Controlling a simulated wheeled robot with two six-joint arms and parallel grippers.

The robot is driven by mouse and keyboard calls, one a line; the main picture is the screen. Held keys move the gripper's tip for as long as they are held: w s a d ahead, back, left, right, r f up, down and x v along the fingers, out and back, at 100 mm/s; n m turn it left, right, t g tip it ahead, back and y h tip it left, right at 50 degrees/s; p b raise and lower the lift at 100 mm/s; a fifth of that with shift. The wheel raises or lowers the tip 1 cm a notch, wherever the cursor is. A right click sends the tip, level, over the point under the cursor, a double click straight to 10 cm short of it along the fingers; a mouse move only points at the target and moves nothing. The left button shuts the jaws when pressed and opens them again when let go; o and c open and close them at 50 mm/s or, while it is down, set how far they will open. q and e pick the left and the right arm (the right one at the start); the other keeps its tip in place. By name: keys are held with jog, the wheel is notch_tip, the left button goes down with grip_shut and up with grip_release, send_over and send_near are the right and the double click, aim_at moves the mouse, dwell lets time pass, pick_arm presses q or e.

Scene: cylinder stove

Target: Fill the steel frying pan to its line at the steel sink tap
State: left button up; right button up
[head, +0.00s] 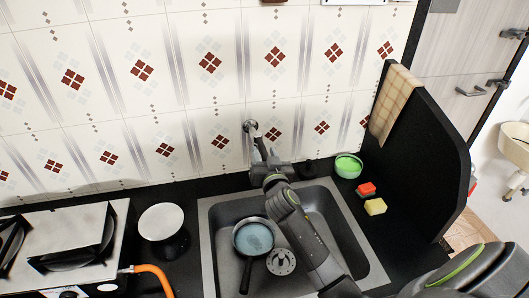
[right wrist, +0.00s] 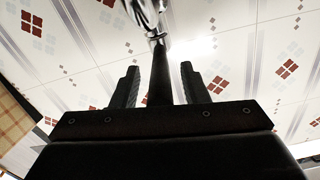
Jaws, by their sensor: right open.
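The steel frying pan (head: 253,238) rests in the steel sink (head: 208,225), its handle pointing to the bottom of the picture. Its inside looks pale blue, like water; I cannot make out a fill line. The tap (head: 250,127) is on the tiled wall above the sink, partly hidden by my right arm. My right gripper (head: 259,155) is up at the tap. In the right wrist view, the open fingers of the right gripper (right wrist: 160,82) stand either side of a dark tap part, with gaps visible. A running stream is not visible. My left gripper is out of view.
A round drain strainer (head: 281,262) is beside the pan. A green bowl (head: 348,166), a red sponge (head: 366,189) and a yellow sponge (head: 375,206) are right of the sink. A black partition (head: 432,130) stands right.

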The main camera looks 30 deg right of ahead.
jog(key=shift+w, duration=0.2)
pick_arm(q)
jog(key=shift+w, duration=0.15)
pick_arm(e)
grip_shut()
jog(key=shift+d, duration=0.1)
